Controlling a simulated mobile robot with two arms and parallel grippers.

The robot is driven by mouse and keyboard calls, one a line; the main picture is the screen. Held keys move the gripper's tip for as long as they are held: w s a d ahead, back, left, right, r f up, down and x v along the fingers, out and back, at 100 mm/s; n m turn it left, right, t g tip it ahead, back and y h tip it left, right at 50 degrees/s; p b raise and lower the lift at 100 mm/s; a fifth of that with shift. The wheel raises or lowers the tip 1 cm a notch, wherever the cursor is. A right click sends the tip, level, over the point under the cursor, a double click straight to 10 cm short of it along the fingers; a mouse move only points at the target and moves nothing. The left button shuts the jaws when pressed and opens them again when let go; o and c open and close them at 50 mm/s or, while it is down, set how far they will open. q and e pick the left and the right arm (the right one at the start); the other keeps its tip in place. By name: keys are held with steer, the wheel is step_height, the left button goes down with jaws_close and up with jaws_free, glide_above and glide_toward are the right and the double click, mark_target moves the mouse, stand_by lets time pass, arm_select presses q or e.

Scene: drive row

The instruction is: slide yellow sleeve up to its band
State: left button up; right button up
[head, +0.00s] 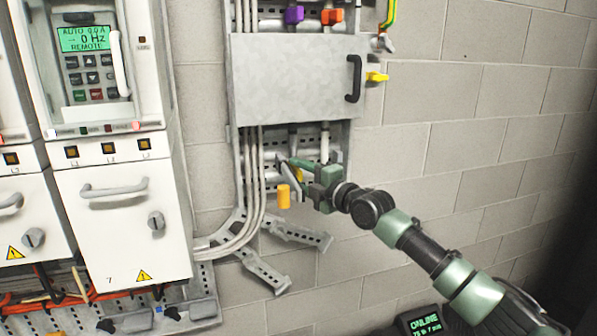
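A small yellow piece (299,175) shows between the fingers of my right gripper (291,178), below the grey panel. It may be the yellow sleeve, but the fingers hide most of it. A yellow-orange cylinder (284,197) shows just below and left of the fingers; I cannot tell what it is attached to. The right arm comes in from the lower right. Whether the fingers press on anything is too small to tell. A dark cable (293,137) and a pale cable (325,137) run down from under the panel. I cannot make out a band. My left gripper is not in view.
The grey panel (290,80) with a black handle (353,78) covers the middle of the cables. A yellow latch (377,76) sticks out at its right. Purple (293,15) and orange (331,16) pieces sit above. White drive cabinets (125,215) stand left. The right wall is bare.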

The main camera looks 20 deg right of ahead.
jaws_close()
stand_by(1.5)
